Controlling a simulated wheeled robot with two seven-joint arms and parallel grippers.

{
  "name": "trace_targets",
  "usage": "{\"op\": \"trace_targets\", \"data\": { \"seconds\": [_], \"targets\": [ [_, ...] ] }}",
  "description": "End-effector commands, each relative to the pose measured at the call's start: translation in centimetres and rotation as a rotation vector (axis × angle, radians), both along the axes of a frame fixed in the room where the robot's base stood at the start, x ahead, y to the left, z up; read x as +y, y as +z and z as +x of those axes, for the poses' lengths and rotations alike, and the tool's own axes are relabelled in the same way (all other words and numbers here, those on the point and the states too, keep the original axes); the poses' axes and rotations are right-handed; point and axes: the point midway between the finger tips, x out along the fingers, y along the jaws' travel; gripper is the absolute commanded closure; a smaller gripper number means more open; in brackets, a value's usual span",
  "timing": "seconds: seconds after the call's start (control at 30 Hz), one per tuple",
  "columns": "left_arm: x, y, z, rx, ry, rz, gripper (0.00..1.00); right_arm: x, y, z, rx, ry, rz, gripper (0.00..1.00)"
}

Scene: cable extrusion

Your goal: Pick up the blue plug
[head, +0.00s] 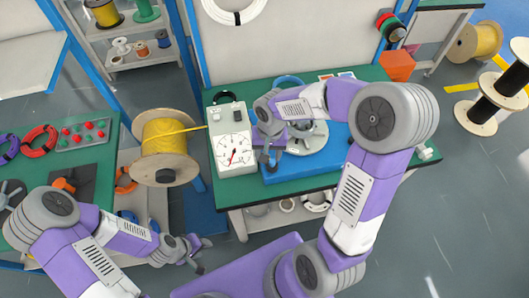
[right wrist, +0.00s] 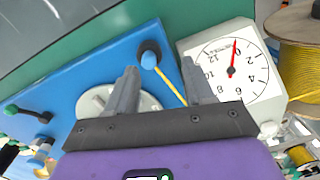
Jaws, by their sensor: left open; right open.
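The blue plug (right wrist: 150,60) shows in the right wrist view at a black round fitting on the blue machine base (right wrist: 62,98), with a yellow cable beside it. My right gripper (right wrist: 160,68) is open above the base, and the plug appears between its fingertips, nearer the left one. I see no contact, and the exact height gap is unclear. In the head view my right gripper (head: 271,158) is over the left end of the blue base, and its own arm hides the plug. My left gripper (head: 199,254) is open and empty, low over the floor, away from the table.
A white dial gauge box (head: 232,140) stands left of the base, close to my right gripper. A spool of yellow cable (head: 165,140) is farther left. A grey disc (head: 310,138) sits on the base. An orange block (head: 397,66) is at the table's back right.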

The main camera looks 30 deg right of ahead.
Motion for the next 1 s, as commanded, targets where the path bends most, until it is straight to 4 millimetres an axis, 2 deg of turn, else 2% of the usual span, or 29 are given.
{"op": "trace_targets", "data": {
  "seconds": [0.07,0.13,0.37,0.63,0.73,0.97,1.0],
  "targets": [
    [0.0,-0.3,0.0,0.001,0.0,0.0,0.57,-0.9,1.1,0.0,-0.003,-0.026,-0.034,0.48],
    [0.0,-0.5,0.0,0.001,0.0,0.0,0.57,-1.3,1.2,-0.1,0.0,-0.038,-0.048,0.48],
    [0.0,-1.2,0.0,0.001,0.0,0.0,0.57,-1.5,-1.3,-0.3,0.003,-0.042,-0.051,0.48],
    [0.0,-2.5,0.0,0.001,0.0,0.0,0.57,-1.7,-5.2,-0.6,0.004,-0.041,-0.049,0.48],
    [0.0,-2.7,0.0,0.001,0.0,0.0,0.57,-1.7,-5.8,-0.6,0.003,-0.04,-0.049,0.48],
    [0.0,-2.6,0.0,0.0,0.0,0.0,0.57,-1.7,-5.8,-0.6,0.002,-0.04,-0.049,0.48],
    [0.0,-2.6,0.0,0.0,0.0,0.0,0.57,-1.7,-5.8,-0.6,0.002,-0.04,-0.049,0.52]
  ]
}}
